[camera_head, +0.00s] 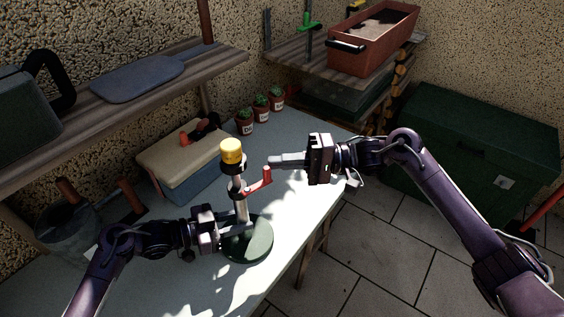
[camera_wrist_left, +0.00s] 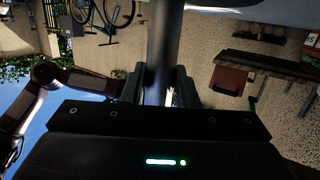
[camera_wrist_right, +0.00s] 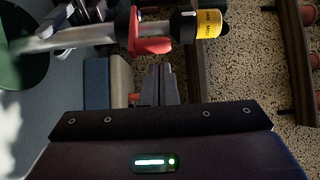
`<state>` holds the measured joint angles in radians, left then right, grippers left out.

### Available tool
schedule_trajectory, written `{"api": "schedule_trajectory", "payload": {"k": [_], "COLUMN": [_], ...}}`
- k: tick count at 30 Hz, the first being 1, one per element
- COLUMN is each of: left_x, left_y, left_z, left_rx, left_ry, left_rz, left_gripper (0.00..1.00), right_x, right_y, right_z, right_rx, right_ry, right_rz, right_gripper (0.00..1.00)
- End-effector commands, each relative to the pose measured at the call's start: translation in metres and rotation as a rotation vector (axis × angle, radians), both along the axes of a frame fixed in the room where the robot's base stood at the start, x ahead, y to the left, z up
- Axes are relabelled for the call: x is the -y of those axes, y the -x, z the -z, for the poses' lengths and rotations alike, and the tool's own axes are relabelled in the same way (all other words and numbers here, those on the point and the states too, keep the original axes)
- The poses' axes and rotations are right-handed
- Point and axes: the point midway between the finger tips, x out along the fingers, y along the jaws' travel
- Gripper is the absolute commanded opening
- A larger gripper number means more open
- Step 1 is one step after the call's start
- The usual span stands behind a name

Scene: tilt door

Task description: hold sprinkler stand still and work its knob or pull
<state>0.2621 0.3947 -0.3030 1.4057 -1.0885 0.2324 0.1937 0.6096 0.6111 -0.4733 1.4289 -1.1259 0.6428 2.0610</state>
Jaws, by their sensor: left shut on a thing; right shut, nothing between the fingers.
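The sprinkler stand stands upright on the table, with a round dark green base (camera_head: 248,243), a grey post (camera_head: 241,208) and a yellow top (camera_head: 231,150). A red lever (camera_head: 260,181) sticks out to the right from its upper part. My left gripper (camera_head: 238,226) is shut on the post low down, just above the base; the post also shows between its fingers in the left wrist view (camera_wrist_left: 164,45). My right gripper (camera_head: 272,160) is shut and empty, close to the tip of the red lever. In the right wrist view the lever (camera_wrist_right: 152,46) lies just beyond the fingertips (camera_wrist_right: 161,68), seemingly apart from them.
The pale table (camera_head: 300,190) is clear right of the stand. A cream-and-blue box (camera_head: 185,165) with a red-handled tool is behind left. Small potted cacti (camera_head: 262,108) line the back. A bucket (camera_head: 70,225) stands at left. A green chest (camera_head: 470,140) is at right.

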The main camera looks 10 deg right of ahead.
Motion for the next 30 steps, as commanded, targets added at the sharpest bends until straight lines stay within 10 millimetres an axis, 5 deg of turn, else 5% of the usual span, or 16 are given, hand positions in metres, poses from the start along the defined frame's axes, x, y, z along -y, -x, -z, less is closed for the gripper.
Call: {"api": "schedule_trajectory", "payload": {"k": [30], "left_x": [0.0001], "left_y": [0.0017], "left_z": [0.0032], "left_rx": [-0.005], "left_ry": [-0.006], "left_rz": [0.002], "left_gripper": [0.05], "right_x": [0.0000], "right_y": [0.0114], "right_z": [0.0013], "right_rx": [0.002], "right_ry": [0.000], "right_rz": [0.075], "right_gripper": [0.00]}}
